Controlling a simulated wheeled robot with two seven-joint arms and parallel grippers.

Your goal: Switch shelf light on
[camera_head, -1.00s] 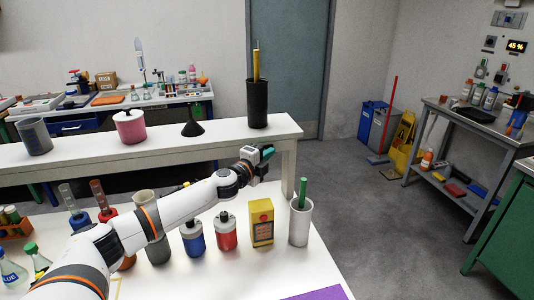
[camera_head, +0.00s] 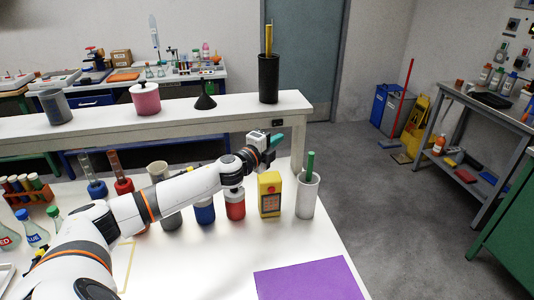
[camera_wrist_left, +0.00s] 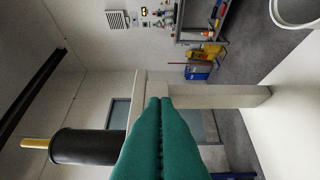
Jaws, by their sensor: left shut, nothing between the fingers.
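The white raised shelf (camera_head: 150,128) runs across the back of the bench. A small dark fitting (camera_head: 305,122), possibly the light's switch, sits on its front edge near the right end. The shelf edge lies beyond the fingertips there, and the fitting cannot be made out in that view. My right gripper is out of view.
On the shelf stand a black holder (camera_head: 268,80), a black funnel (camera_head: 205,102), a pink pot (camera_head: 146,98) and a grey cup (camera_head: 56,106). Below my left arm are a yellow box (camera_head: 269,195), a red bottle (camera_head: 235,206) and a white cup (camera_head: 307,196). A purple mat (camera_head: 310,280) lies at front right.

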